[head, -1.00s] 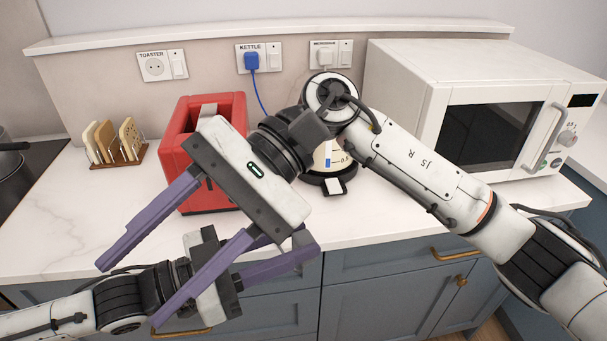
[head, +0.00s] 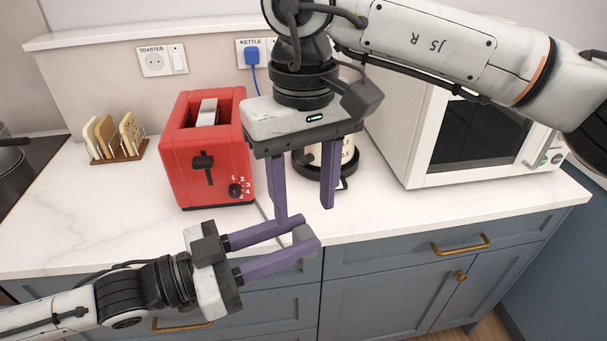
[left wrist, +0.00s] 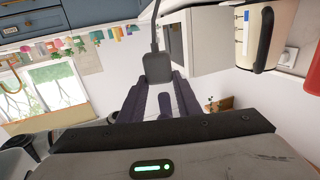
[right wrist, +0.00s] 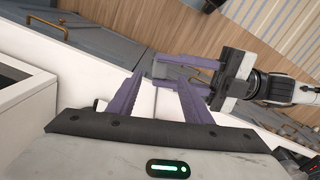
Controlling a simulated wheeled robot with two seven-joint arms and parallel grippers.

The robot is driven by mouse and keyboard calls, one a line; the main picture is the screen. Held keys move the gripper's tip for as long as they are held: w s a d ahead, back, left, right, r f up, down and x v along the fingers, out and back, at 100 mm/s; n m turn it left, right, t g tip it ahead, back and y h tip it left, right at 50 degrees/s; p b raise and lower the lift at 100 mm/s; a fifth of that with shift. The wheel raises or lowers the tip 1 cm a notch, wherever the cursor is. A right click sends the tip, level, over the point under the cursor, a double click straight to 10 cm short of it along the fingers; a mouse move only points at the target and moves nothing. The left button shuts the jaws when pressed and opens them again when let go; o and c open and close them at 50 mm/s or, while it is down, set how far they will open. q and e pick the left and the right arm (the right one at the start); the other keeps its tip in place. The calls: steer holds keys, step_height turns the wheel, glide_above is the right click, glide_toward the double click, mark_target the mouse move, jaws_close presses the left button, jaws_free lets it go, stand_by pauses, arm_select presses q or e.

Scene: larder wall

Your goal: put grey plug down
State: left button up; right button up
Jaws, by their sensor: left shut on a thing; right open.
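My left gripper (head: 308,238) is shut on the grey plug (head: 301,234), holding it at its fingertips in front of the counter's front edge. In the left wrist view the plug (left wrist: 157,67) looks dark grey, with its cord running up from it. The plug (right wrist: 160,69) also shows between the left fingers in the right wrist view. My right gripper (head: 305,212) is open and empty, pointing down, with its fingertips close to the left gripper's fingertips. I cannot tell whether they touch.
A red toaster (head: 205,155) stands behind the left gripper, with a toast rack (head: 117,140) to its left. A kettle (head: 348,160) is partly hidden behind the right gripper. A microwave (head: 425,150) stands right. The white counter (head: 90,220) is clear at front left.

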mark_target(304, 233)
step_height(304, 233, down, 8)
steer(key=shift+r, duration=0.1)
stand_by(0.4)
steer(key=c, duration=1)
arm_select(q)
steer(key=o, duration=1.2)
arm_select(e)
jaws_close()
arm_select(q)
steer(key=shift+o, duration=0.2)
steer(key=shift+a, duration=0.1)
